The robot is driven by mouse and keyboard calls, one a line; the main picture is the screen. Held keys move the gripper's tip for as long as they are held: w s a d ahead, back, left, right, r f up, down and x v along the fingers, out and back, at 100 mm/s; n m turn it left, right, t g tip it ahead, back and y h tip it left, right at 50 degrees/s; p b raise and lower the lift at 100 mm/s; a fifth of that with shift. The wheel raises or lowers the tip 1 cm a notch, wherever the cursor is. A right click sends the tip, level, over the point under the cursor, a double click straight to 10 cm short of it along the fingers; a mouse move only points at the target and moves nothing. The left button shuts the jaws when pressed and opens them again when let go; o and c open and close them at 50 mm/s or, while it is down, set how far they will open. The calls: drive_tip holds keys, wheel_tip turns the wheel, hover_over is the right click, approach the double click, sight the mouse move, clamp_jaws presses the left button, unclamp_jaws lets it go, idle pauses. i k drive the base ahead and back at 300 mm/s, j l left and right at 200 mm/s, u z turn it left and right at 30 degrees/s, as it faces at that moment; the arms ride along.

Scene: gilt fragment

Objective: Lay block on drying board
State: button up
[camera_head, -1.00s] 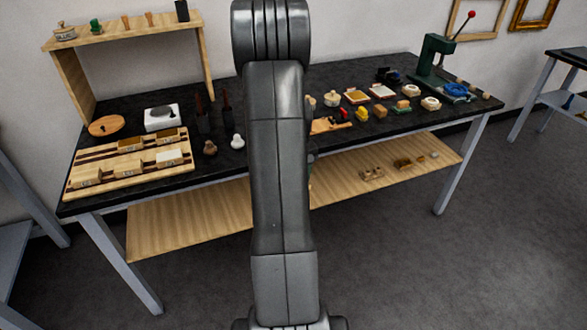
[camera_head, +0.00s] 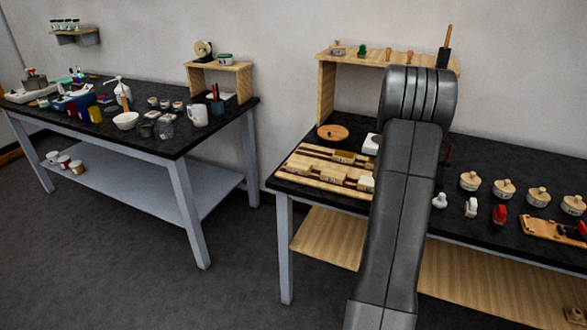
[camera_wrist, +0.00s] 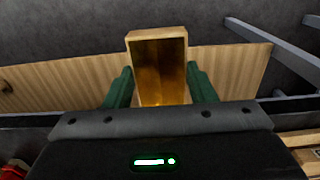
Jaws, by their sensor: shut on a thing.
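In the wrist view my gripper (camera_wrist: 160,80) has its two green fingers on either side of a wooden block (camera_wrist: 157,35) and is shut on it. The block has a pale wood rim and a shiny amber face. A pale wooden board (camera_head: 310,183) with dark grooves and several blocks lies at the left end of the black bench; it looks like the drying board. My arm hides its right end. My gripper and the held block do not show in the head view.
The black bench (camera_head: 480,225) carries a round wooden disc (camera_head: 333,132), several lidded pots and an orange-brown tray (camera_head: 552,229). A wooden rack (camera_head: 327,90) stands behind the board. A second table (camera_head: 150,137), crowded with cups and bottles, stands left across a floor gap.

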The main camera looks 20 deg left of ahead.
sight(353, 172)
drive_tip(key=j+u, duration=0.1)
drive_tip(key=u, duration=0.7)
drive_tip(key=i+j+u, duration=0.1)
drive_tip(key=u, duration=0.3)
drive_tip(key=i+u, duration=0.1)
drive_tip(key=u, duration=0.25)
drive_tip(key=i+j+u, duration=0.25)
drive_tip(key=i+u, duration=0.25)
drive_tip(key=i+z, duration=0.2)
drive_tip(key=z, duration=0.2)
drive_tip(key=i+j+z, duration=0.15)
drive_tip(key=z, duration=0.25)
